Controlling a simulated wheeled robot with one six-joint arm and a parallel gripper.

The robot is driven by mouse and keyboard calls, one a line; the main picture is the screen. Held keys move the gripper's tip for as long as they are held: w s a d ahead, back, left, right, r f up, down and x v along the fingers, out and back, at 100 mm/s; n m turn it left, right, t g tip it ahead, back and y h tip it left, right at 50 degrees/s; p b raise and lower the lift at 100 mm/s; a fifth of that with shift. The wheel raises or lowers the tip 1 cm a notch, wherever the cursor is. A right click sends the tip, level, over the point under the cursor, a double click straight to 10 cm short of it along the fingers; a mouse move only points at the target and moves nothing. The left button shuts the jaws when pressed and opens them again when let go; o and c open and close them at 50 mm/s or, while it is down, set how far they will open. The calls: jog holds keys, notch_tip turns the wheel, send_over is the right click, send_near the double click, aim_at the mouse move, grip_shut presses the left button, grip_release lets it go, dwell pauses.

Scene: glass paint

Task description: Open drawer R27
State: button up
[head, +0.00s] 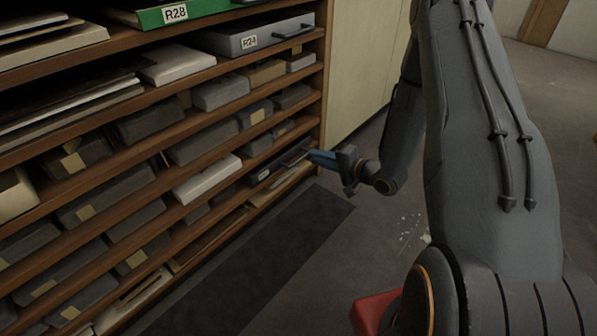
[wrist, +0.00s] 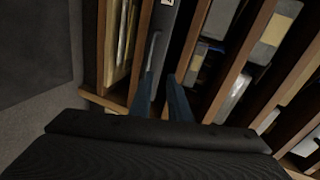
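A low dark grey drawer (head: 265,172) sits at the right end of a lower shelf in the head view. It has a small label too small to read and a dark handle (head: 295,157). In the wrist view the drawer front (wrist: 171,40) stands as a dark strip with its label cut off at the top, and the handle (wrist: 153,48) runs along it. My gripper (head: 313,155) has blue fingers pointing at the handle. In the wrist view my gripper (wrist: 160,78) is open, with the left fingertip close to the handle's end. I cannot tell whether it touches.
A grey drawer R24 (head: 258,38) and a green drawer R28 (head: 190,10) are higher on the wooden rack (head: 322,85). Several boxes and papers fill the other shelves. A dark mat (head: 270,250) lies on the floor before the rack. A red object (head: 372,312) is at the bottom.

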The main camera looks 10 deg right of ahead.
aim_at(300, 160)
jog(key=shift+m+t+y, duration=0.3)
jog(key=shift+m+y, duration=0.1)
jog(key=shift+y, duration=0.1)
jog(key=shift+w+a+f+b, duration=0.8)
jog(key=shift+w+b, duration=0.25)
jog(key=shift+w+a+f+b, duration=0.8)
jog(key=shift+w+f+b, duration=0.05)
jog(key=shift+w+b, duration=0.15)
jog(key=shift+w+a+f+b, duration=0.8)
jog(key=shift+w+b, duration=0.25)
grip_shut()
